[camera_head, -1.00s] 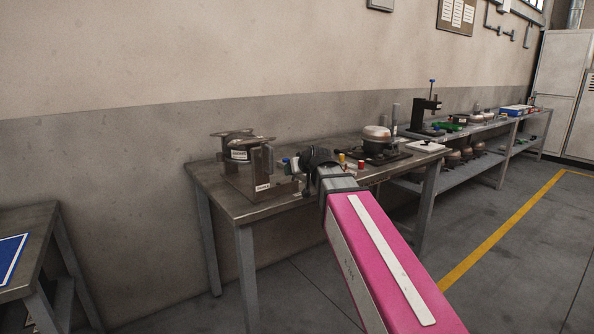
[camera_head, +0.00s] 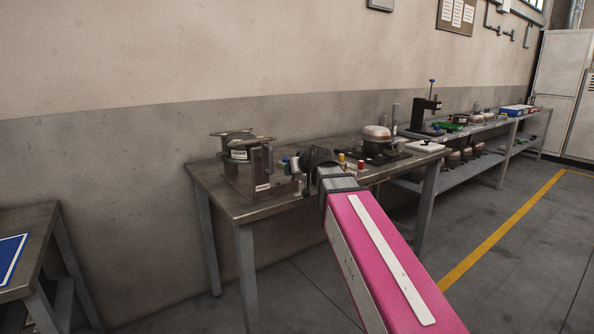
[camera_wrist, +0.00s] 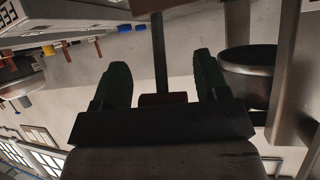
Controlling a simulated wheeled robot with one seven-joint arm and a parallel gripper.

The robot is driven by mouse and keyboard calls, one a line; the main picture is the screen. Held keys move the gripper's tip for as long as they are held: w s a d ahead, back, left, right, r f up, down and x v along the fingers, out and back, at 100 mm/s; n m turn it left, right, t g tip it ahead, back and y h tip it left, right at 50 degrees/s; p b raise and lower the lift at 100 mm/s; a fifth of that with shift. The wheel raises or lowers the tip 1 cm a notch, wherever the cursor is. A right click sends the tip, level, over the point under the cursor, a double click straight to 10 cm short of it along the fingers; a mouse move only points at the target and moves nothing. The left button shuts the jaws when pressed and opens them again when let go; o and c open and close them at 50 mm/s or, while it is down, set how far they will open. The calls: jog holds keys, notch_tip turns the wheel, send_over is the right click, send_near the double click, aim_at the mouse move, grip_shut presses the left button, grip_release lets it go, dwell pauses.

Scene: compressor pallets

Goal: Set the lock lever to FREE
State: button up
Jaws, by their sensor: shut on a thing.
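In the wrist view my gripper (camera_wrist: 160,64) has its two dark green fingers on either side of a dark red grip (camera_wrist: 163,99). A dark rod (camera_wrist: 159,55) runs up from this grip between the fingers. I take the rod and grip to be the lock lever, and my gripper is shut on it. In the head view the metal fixture (camera_head: 232,172), with a round dark body and white labels, stands at the left end of the workbench. My wrist is just right of it and hides the lever there. I cannot read the lever's setting.
The workbench (camera_head: 228,205) also bears a dome-shaped compressor (camera_head: 377,136) and small coloured parts right of my wrist. A dark round cup (camera_wrist: 250,70) and metal plates are close to my right finger in the wrist view. The floor in front is clear.

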dwell(0.3)
jog(key=o, duration=1.3)
jog(key=shift+d, duration=0.1)
jog(key=v, duration=1)
jog(key=shift+s+d+r, duration=0.15)
jog(key=shift+s, duration=0.15)
